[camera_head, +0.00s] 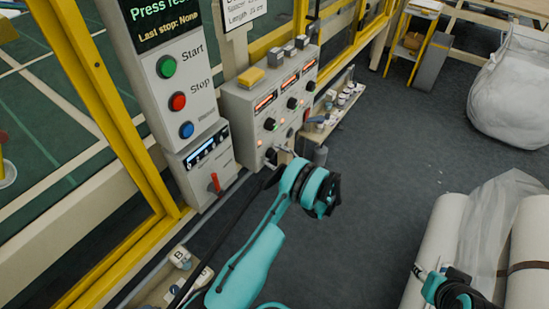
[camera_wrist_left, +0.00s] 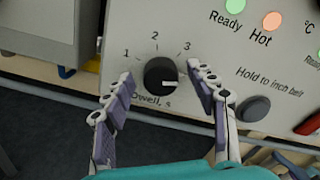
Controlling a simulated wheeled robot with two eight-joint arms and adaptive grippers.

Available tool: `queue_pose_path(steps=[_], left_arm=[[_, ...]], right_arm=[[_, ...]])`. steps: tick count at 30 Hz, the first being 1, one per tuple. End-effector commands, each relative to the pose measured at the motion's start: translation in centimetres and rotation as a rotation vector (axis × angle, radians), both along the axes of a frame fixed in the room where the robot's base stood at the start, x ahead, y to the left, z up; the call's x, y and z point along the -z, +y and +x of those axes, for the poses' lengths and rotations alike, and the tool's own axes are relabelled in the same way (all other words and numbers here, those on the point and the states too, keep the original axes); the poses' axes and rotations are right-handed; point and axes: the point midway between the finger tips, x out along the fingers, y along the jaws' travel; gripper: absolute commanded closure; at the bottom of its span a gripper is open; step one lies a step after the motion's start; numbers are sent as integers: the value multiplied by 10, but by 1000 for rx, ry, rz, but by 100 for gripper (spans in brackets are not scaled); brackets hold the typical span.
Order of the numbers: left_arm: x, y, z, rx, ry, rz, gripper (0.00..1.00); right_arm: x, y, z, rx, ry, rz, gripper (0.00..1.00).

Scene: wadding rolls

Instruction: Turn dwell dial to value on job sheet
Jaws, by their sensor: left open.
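The dwell dial (camera_wrist_left: 161,75) is a round black knob on the pale control panel, marked "Dwell, s" with 1, 2 and 3 around it. Its white mark points right, past the 3. My left gripper (camera_wrist_left: 160,88) is open, with one finger on each side of the dial; I cannot tell whether they touch it. The left gripper (camera_head: 279,156) also shows at the lower panel in the head view. The job sheet (camera_head: 241,14) is cut off at the top, and no dwell value is readable. My right gripper (camera_head: 433,278) is partly in view at lower right, its fingers unclear.
The control panel (camera_head: 246,100) has other knobs and lit displays. A grey button (camera_wrist_left: 253,109) sits right of the dial. Left of the panel is a post with Start and Stop buttons (camera_head: 178,101). A shelf (camera_head: 335,117) with small items is to the right.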

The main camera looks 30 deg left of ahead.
Motion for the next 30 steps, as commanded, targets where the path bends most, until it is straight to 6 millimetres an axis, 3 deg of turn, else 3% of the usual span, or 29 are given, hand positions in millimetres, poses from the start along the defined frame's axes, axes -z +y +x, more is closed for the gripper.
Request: queue_pose_path(steps=[9,11,15,30], left_arm=[[-1,4,1,1,0,0,43],[0,4,1,1,0,0,56],[0,4,1,1,0,0,93],[0,4,0,1,-103,-8,93]], right_arm=[[1,0,0,0,0,0,60],[1,0,0,0,0,0,60],[1,0,0,0,0,0,60],[1,0,0,0,0,0,60]])
